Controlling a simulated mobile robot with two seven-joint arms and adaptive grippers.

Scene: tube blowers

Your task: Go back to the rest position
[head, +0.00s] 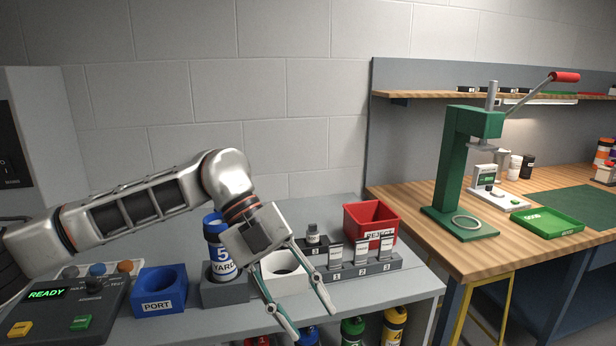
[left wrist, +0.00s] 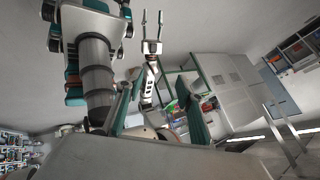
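My left gripper (head: 312,322) reaches in from the left over the front of the grey bench. Its two fingers are spread apart with nothing between them, and they point down in front of the white ring-shaped holder (head: 287,276). In the left wrist view its teal fingers (left wrist: 160,110) also stand apart and empty. What looks like my right gripper (left wrist: 152,20) shows at the top of the left wrist view, with two fingers apart and nothing between them. It is not in the head view.
A blue can (head: 216,230) stands in a grey holder beside the blue PORT holder (head: 160,292). A rack of small vials (head: 365,268) and a red REJECT bin (head: 371,222) are to the right. A green press (head: 455,170) stands on the wooden bench. Several canisters sit below.

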